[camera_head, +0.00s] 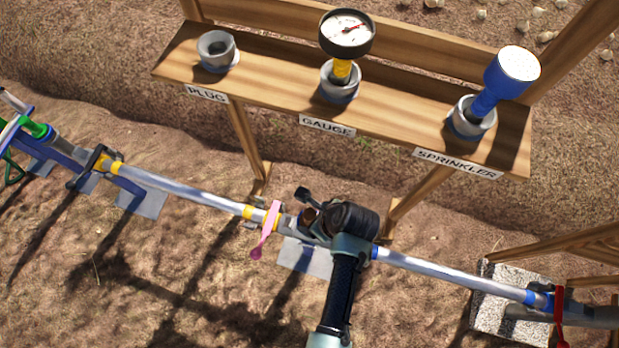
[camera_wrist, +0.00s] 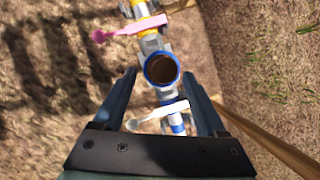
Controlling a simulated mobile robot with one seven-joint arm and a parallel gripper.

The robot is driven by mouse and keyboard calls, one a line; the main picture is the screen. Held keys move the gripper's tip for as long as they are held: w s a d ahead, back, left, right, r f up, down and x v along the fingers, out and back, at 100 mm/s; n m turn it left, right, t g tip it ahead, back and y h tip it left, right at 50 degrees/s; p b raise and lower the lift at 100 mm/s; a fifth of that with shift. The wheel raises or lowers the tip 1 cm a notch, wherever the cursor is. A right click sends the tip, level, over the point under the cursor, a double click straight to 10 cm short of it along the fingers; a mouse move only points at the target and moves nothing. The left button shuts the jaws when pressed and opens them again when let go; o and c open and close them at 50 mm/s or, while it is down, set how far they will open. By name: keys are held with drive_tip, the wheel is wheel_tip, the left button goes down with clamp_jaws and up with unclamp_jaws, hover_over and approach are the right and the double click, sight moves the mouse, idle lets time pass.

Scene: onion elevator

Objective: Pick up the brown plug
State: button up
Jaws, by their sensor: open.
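The brown plug (camera_wrist: 162,68) is a round brown disc inside a blue-rimmed pipe socket (camera_wrist: 149,78) in the wrist view. In the head view only a small brown part (camera_head: 309,214) shows beside my gripper; the rest is hidden. My gripper (camera_wrist: 160,75) is open, its two fingers on either side of the socket in the wrist view, with clear gaps to it. I cannot tell how far above the plug the fingertips are. In the head view my gripper (camera_head: 304,210) is over the middle of the pipe.
A wooden shelf (camera_head: 270,95) behind holds a grey cup (camera_head: 217,50) labelled PLUG, a gauge (camera_head: 346,34) and a blue sprinkler (camera_head: 504,82) in cups. Pink (camera_head: 267,230) and red (camera_head: 559,318) handles sit on the pipe (camera_head: 185,190). A white handle (camera_wrist: 158,115) lies between my fingers' bases in the wrist view.

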drive_tip(key=shift+d+b+x, duration=0.1)
drive_tip(key=shift+b+x, duration=0.1)
drive_tip(key=shift+x, duration=0.95)
drive_tip(key=shift+d+b+x, duration=0.15)
drive_tip(key=shift+b+x, duration=0.05)
drive_tip(key=shift+x, duration=1)
drive_tip(key=shift+w, duration=0.2)
clamp_jaws()
